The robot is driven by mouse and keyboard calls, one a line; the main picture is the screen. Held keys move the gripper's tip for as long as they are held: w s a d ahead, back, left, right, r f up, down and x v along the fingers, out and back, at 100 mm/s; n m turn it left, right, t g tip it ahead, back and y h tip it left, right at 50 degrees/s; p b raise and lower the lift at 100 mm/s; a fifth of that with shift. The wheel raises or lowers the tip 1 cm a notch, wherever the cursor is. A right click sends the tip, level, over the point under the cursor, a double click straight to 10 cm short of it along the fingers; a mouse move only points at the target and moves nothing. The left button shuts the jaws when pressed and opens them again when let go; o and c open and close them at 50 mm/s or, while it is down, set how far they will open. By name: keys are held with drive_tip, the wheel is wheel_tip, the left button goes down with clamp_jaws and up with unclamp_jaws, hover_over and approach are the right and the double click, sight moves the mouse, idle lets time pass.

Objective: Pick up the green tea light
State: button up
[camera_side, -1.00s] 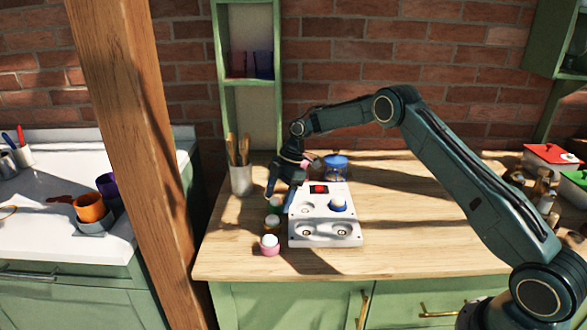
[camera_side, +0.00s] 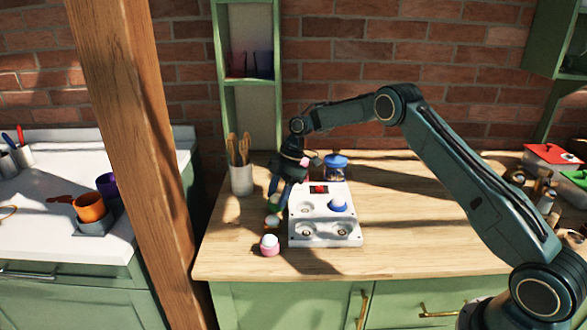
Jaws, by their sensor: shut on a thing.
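The green tea light (camera_side: 273,208) is at the left of the white panel, on the wooden worktop, small and partly hidden by my fingers. My gripper (camera_side: 276,201) points down over it, and its fingers are shut on it. Whether it is clear of the worktop cannot be told. A pink tea light (camera_side: 270,246) with a white top stands nearer the front edge.
The white panel (camera_side: 300,239) has round recesses, a red part (camera_side: 319,189) and a blue piece (camera_side: 338,205). A blue-lidded jar (camera_side: 336,167) stands behind it, and a utensil pot (camera_side: 242,180) behind left. The worktop to the right (camera_side: 420,220) is clear.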

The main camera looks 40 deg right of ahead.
wheel_tip(320, 180, up, 8)
drive_tip(key=shift+r, duration=0.6)
idle(0.5)
